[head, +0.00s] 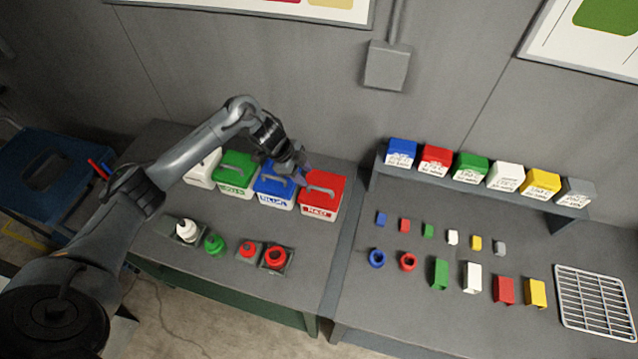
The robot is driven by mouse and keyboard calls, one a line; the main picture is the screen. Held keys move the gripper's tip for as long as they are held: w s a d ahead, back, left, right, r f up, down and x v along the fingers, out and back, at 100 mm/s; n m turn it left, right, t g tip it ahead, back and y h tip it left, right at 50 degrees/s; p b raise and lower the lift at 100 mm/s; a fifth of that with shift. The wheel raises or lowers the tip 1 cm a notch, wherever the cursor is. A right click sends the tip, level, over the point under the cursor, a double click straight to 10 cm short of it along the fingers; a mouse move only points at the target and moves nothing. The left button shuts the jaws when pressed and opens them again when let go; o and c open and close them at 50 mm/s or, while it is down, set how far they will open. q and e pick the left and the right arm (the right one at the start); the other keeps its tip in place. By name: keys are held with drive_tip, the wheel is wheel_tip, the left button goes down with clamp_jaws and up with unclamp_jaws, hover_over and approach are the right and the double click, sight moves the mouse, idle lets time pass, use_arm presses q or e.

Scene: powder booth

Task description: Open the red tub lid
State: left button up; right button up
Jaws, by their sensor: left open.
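The red tub (318,212) stands at the right end of a row of tubs at the back of the left table. Its red lid (326,184) is on, with a grey bar handle (321,190) on top. My left gripper (300,178) is over the left edge of the red lid, close to the handle and beside the blue tub. It is open, with nothing seen between the fingers. Whether it touches the lid or handle, I cannot tell. My right gripper is not in view.
The blue tub (274,198), green tub (234,189) and white tub (197,177) stand left of the red one. White, green and red containers (215,243) stand in front. The right table holds small coloured blocks, a shelf of boxes (470,168) and a wire rack (594,301).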

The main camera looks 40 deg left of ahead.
sight(317, 187)
use_arm(q)
drive_tip(key=x, duration=0.7)
drive_tip(key=shift+w+d+f, duration=0.1)
drive_tip(key=shift+w+f, duration=0.05)
clamp_jaws()
